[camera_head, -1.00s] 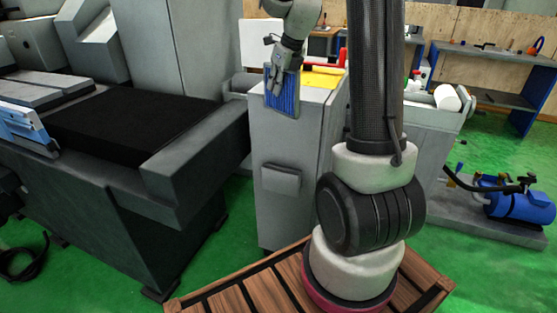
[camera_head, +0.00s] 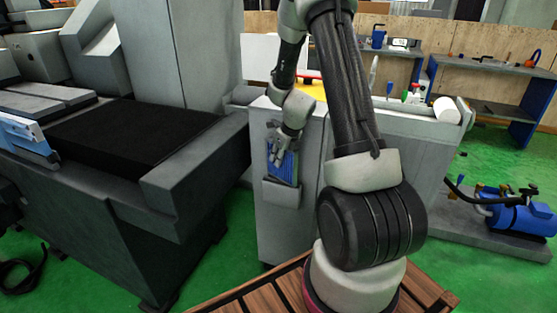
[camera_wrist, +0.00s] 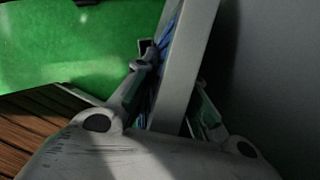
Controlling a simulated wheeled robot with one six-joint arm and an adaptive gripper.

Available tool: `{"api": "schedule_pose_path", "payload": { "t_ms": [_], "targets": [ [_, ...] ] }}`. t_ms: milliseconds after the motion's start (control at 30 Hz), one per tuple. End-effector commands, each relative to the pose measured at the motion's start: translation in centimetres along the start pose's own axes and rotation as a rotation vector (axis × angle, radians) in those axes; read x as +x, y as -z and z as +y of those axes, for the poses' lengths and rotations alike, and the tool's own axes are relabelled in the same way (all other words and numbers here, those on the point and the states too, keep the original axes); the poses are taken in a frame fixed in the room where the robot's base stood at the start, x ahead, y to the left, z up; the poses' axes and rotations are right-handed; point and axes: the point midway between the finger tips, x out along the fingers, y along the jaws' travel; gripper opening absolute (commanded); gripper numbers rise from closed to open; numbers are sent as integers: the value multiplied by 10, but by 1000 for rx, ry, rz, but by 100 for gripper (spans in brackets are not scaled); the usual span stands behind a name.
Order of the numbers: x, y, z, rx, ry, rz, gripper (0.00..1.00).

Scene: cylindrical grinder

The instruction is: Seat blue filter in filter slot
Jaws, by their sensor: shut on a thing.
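The blue filter (camera_head: 284,168) is a flat pleated panel with a grey frame. In the head view it stands nearly upright against the front of a grey cabinet. The filter slot (camera_head: 281,194) is a grey pocket low on that cabinet front. The filter's lower end meets the pocket's top; I cannot tell how far it is inside. My gripper (camera_head: 276,150) is shut on the filter's upper part, from above. In the wrist view, my gripper (camera_wrist: 178,84) has a finger on each side of the filter's grey frame (camera_wrist: 190,62). The slot cannot be made out there.
The grey cabinet (camera_head: 262,225) stands right of the large grinder (camera_head: 140,215), with a narrow gap between them. A yellow item (camera_head: 312,91) lies on the cabinet top.

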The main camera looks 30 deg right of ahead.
Motion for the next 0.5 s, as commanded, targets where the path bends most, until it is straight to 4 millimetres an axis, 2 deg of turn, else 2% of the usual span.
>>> {"api": "schedule_pose_path", "payload": {
  "t_ms": [100, 500],
  "targets": [
    [8, 3, 0, -1, 1, 0, 0],
    [12, 5, 0, -1, 0, -1, 0]
  ]
}}
